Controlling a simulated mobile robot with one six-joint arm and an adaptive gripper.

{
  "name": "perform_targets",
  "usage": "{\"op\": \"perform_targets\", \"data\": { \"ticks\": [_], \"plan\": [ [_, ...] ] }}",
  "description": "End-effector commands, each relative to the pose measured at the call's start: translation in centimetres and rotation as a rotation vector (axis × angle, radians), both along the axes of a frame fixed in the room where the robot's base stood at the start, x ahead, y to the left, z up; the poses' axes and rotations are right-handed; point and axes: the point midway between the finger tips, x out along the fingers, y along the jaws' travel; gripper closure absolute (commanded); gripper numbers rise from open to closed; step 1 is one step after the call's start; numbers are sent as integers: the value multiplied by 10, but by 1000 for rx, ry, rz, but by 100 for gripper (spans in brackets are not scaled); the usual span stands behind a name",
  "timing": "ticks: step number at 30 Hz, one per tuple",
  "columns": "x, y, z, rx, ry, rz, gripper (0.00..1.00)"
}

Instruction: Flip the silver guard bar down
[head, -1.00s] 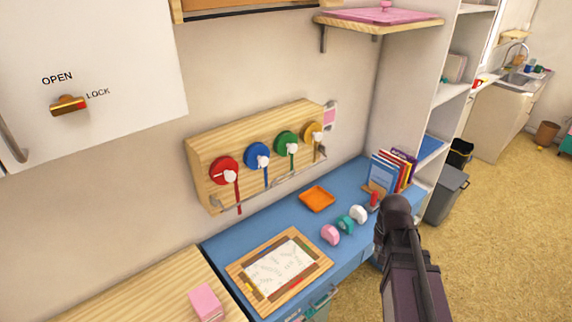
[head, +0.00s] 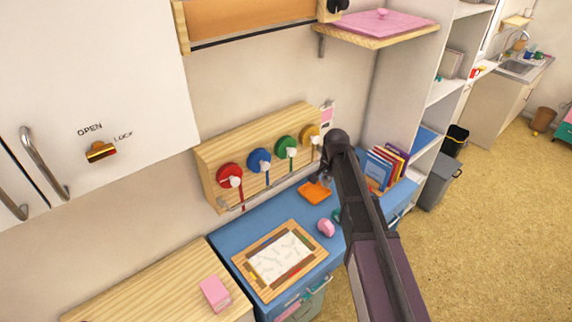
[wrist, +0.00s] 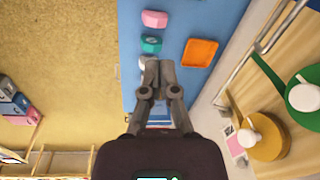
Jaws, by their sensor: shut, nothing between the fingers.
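The silver guard bar (head: 272,188) runs along the lower front of the wooden panel (head: 212,160), past the lower ends of the hanging levers. In the wrist view the bar (wrist: 262,50) slants at the right, beside the blue worktop. I cannot tell its exact tilt. My gripper (head: 323,179) is near the panel's right end, above the blue worktop by the orange tray, partly hidden by my arm. In the wrist view my gripper (wrist: 159,64) has its fingertips together and empty, to the left of the bar and apart from it in the picture.
Red (head: 229,171), blue (head: 258,157), green (head: 284,143) and yellow (wrist: 268,146) discs sit on the panel. An orange tray (head: 312,195), a pink stamp (head: 326,227) and a framed sheet (head: 281,259) lie on the blue worktop (head: 232,232). Books (head: 382,166) stand at right.

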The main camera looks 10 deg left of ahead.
Motion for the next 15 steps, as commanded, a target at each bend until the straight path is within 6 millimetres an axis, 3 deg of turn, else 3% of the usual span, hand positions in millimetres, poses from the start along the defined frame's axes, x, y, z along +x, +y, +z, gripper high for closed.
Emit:
{"op": "perform_targets", "data": {
  "ticks": [1,15],
  "plan": [
    [10,13,15,4,-1,-13,100],
    [53,109,76,53,3,-166,100]
  ]
}}
